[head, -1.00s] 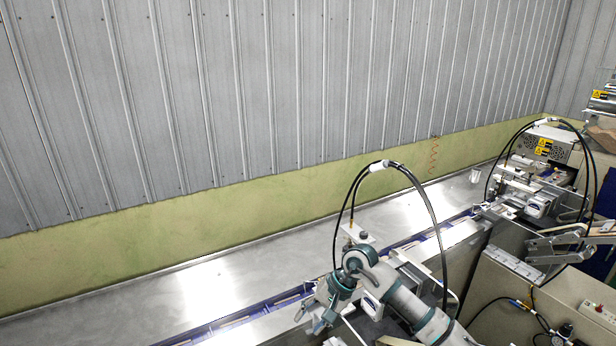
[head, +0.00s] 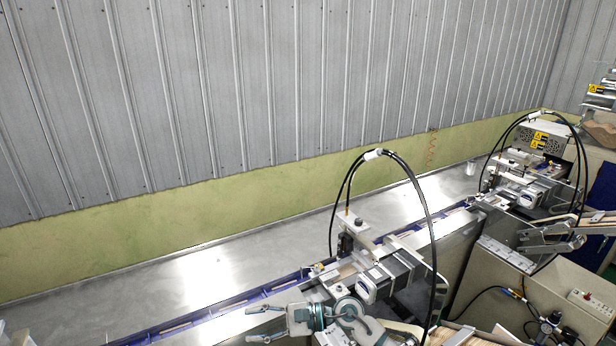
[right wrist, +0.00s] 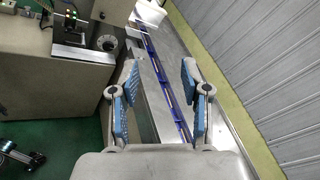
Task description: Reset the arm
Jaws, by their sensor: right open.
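My right gripper (head: 256,323) is at the bottom of the head view, with its fingers pointing left over the front edge of the metal conveyor table. Its two fingers are apart and nothing is between them. In the right wrist view the gripper (right wrist: 160,80) shows blue pads facing each other across an empty gap. The blue-edged conveyor track (right wrist: 166,80) runs beyond that gap. My left gripper is not in view.
A wrapping machine (head: 385,275) with black hoses stands just behind my right arm. A second machine (head: 530,170) stands farther back at the right. The steel table top (head: 130,290) is mostly bare. A white container (right wrist: 150,12) sits at the wrist view's top.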

